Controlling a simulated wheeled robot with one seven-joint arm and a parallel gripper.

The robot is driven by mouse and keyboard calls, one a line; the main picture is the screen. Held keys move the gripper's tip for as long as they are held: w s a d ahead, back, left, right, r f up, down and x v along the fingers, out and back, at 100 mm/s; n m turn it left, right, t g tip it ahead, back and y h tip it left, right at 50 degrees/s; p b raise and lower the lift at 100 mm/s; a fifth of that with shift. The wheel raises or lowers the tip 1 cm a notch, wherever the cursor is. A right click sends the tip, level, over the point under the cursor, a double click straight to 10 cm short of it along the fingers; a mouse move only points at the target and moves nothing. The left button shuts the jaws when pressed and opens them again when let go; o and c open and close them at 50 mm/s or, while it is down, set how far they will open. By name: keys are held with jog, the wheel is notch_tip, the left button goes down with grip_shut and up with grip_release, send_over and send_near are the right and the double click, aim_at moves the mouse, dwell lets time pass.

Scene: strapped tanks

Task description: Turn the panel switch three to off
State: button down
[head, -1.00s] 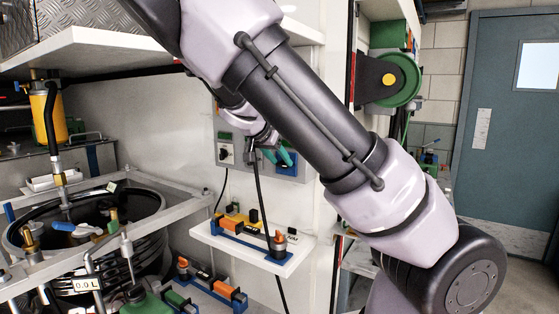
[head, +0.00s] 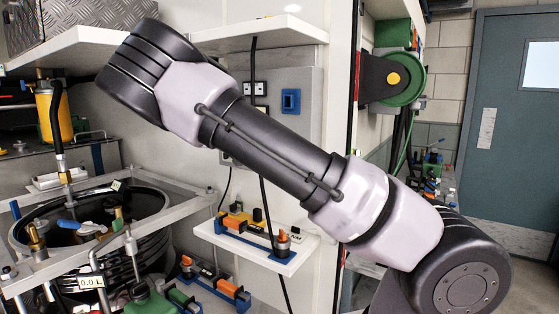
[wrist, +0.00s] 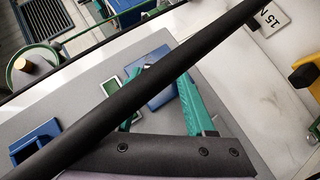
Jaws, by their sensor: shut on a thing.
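The grey panel (head: 312,112) is on the wall in the head view, its lower part hidden behind my arm. It fills much of the wrist view (wrist: 250,150). My gripper (wrist: 166,72) shows there as two teal fingers converging over a blue switch plate (wrist: 160,92). It is shut on a switch at that plate, but the knob is mostly hidden by the fingers and a dark bar. I cannot read its number or setting. A green-framed plate (wrist: 108,84) is beside it. My gripper is hidden in the head view.
A blue-framed part (head: 291,101) is on the upper panel. A black cable (head: 263,200) hangs before the wall. A white shelf (head: 290,265) with blue and orange parts juts out below. A black round tank (head: 160,205) in a metal frame is at left.

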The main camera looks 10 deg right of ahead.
jog(key=shift+w+a+f+n+g+h, duration=0.1)
jog(key=shift+f+n+g+h, duration=0.15)
jog(key=shift+n+h, duration=0.55)
jog(key=shift+w+a+f+n+g+h, duration=0.1)
jog(key=shift+f+n+g+h, duration=0.2)
jog(key=shift+n+h, duration=0.45)
jog(key=shift+a+f+n+g+h, duration=0.1)
jog(key=shift+f+n+g+h, duration=0.15)
jog(key=shift+n+h, duration=0.55)
jog(key=shift+h, duration=0.35)
jog(key=shift+c, duration=1.2)
grip_release()
jog(key=shift+d, duration=0.1)
jog(key=a, duration=1.1)
